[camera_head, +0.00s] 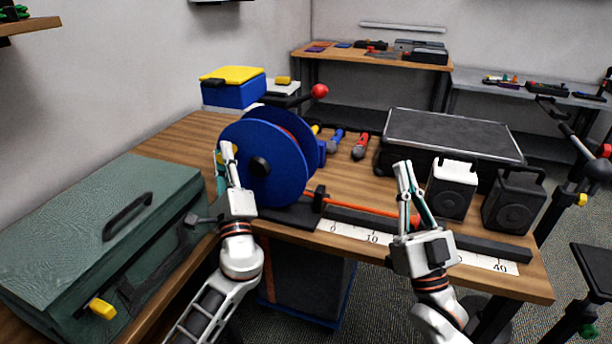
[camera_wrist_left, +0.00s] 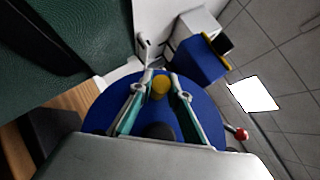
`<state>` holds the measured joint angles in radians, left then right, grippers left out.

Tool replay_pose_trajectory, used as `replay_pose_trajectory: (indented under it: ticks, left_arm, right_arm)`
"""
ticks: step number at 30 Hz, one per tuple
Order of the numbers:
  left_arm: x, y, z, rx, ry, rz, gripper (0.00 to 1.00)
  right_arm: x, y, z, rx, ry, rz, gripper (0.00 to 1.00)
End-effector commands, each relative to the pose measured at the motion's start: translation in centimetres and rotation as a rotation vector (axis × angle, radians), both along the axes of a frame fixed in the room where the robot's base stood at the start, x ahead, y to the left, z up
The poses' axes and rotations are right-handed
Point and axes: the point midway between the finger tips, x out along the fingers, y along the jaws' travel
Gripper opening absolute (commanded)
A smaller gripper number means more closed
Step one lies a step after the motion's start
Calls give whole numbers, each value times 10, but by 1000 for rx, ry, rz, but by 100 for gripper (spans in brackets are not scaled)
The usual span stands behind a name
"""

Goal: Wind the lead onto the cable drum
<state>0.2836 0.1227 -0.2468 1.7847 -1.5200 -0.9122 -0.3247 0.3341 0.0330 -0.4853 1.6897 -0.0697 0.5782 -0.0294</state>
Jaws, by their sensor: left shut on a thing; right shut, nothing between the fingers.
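The blue cable drum (camera_head: 262,160) stands upright near the table's front edge, with a dark hub on its near face. In the left wrist view its blue flange (camera_wrist_left: 100,112) fills the lower middle. My left gripper (camera_head: 226,150) is at the drum's left rim, shut on a yellow knob (camera_wrist_left: 160,85) seen between its fingers. The orange-red lead (camera_head: 365,206) runs right from the drum, past a small black post (camera_head: 319,198), to behind my right gripper. My right gripper (camera_head: 406,166) points up, shut and empty, in front of the lead. The lead's far end is hidden.
A white ruler strip (camera_head: 350,232) and dark rail lie along the front edge. A green case (camera_head: 100,225) is left. A black case (camera_head: 450,135) and two speakers (camera_head: 452,190) (camera_head: 513,202) stand right. A red-knobbed lever (camera_head: 319,91) sticks out behind the drum.

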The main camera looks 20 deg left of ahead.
Motion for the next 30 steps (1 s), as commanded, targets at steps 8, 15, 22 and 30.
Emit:
replay_pose_trajectory:
  ticks: [8, 15, 22, 30]
  left_arm:
    - [0, 0, 1, 0, -1, -1, 0]
    - [0, 0, 1, 0, -1, -1, 0]
    - [0, 0, 1, 0, -1, -1, 0]
    - [0, 0, 1, 0, -1, -1, 0]
  right_arm:
    - [4, 86, 19, -127, -89, 382, 0]
    - [17, 129, -6, -352, -17, 673, 0]
    - [51, 124, -42, -596, 177, 835, 0]
    - [88, 93, -65, -757, 388, 869, 0]
